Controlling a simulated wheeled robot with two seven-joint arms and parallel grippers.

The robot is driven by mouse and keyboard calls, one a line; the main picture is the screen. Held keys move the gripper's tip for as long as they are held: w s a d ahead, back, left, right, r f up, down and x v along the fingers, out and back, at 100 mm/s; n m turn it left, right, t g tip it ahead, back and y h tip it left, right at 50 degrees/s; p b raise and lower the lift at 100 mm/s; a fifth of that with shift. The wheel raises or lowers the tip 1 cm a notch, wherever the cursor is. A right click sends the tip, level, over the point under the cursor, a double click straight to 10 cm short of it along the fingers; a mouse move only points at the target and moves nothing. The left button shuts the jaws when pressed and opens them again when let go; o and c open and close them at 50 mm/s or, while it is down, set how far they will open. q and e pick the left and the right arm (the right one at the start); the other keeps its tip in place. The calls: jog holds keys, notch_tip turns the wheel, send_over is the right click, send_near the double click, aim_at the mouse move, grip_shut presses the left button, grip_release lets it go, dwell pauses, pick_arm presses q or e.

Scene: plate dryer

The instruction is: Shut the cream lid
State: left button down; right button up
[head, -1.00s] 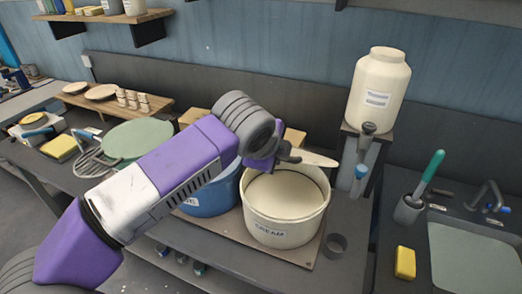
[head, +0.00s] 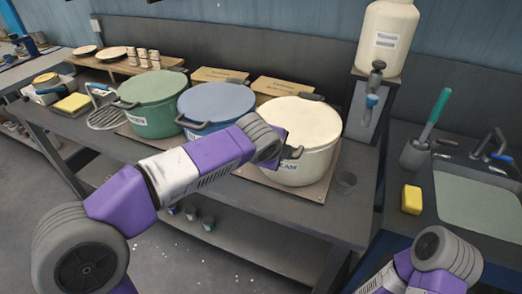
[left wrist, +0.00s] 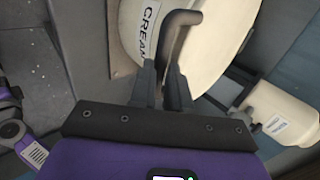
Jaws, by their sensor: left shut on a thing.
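The cream pot (head: 312,168) stands at the right end of the row of pots. Its cream lid (head: 297,120) lies flat across the top, covering the opening. In the left wrist view the lid's curved handle (left wrist: 178,35) runs down between the fingers of my left gripper (left wrist: 163,75), which is shut on it. The pot's label (left wrist: 150,25) shows beside it. In the head view my left wrist covers the left part of the pot and most of the gripper. My right arm shows at the bottom right, but its gripper is out of view.
A blue pot (head: 214,103) and a green pot (head: 152,104), both lidded, stand left of the cream pot. A white dispenser (head: 388,38) on a stand is behind right. A yellow sponge (head: 411,199) lies near the sink.

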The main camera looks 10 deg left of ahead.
pick_arm(q)
jog(key=f, duration=0.2)
jog(key=shift+s+f+g, duration=0.3)
jog(key=shift+s+f, duration=0.05)
jog(key=shift+f, duration=0.05)
jog(key=shift+a, duration=0.1)
jog(key=c, duration=1.1)
grip_release()
jog(key=shift+r, duration=0.1)
jog(key=d+p+v, duration=0.1)
jog(key=p+v, duration=0.1)
jog(key=v, duration=0.5)
jog(key=shift+a+r, duration=0.4)
jog(key=shift+a, duration=0.05)
